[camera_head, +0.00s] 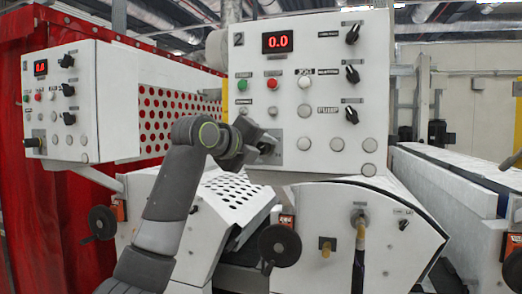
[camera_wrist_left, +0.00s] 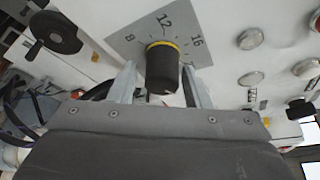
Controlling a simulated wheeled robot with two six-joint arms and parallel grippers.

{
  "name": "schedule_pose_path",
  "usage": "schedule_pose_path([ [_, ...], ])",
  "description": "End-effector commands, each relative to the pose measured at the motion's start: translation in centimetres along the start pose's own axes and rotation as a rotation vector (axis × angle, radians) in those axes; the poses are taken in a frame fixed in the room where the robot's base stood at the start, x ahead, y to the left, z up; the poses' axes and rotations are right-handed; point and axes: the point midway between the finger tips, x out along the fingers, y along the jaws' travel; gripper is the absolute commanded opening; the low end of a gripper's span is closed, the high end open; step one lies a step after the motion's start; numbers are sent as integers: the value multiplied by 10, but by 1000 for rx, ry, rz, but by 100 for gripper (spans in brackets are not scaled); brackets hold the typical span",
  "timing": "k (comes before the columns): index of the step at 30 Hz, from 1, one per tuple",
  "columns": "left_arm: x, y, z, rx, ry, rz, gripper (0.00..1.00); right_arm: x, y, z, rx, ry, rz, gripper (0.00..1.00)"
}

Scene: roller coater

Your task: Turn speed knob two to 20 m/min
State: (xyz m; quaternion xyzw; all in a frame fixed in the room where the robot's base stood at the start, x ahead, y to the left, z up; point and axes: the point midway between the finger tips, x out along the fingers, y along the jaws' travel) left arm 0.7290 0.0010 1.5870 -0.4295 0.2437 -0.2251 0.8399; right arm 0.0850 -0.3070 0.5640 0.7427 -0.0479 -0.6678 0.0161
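Panel 2 (camera_head: 345,85) is the white control box with a red display (camera_head: 277,42) reading 0.0. Its speed knob shows in the left wrist view as a black knob (camera_wrist_left: 162,72) with a yellow ring, on a grey dial plate (camera_wrist_left: 128,43) marked 8, 12, 16 and more. My left gripper (camera_head: 264,147) is at the panel's lower left and mostly hides the knob there. In the left wrist view its two fingers (camera_wrist_left: 160,88) stand open, one on each side of the knob, with small gaps visible. The knob's pointer direction cannot be made out. My right gripper is not in view.
Buttons (camera_head: 304,82) and black selector switches (camera_head: 352,74) sit close around on panel 2. A similar panel 1 (camera_head: 62,105) stands at the left.

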Motion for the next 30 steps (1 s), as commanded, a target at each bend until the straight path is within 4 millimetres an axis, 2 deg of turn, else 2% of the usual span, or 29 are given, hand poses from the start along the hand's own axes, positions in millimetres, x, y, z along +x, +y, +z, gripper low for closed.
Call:
schedule_pose_path([
  [10,-2,-1,0,1,-2,-3,51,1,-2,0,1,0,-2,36],
  [14,-11,0,0,3,-4,-5,51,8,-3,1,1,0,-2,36],
  [20,-49,3,-1,4,-8,-6,51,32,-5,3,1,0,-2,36],
  [30,-132,3,0,2,-7,-4,51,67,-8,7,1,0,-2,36],
])
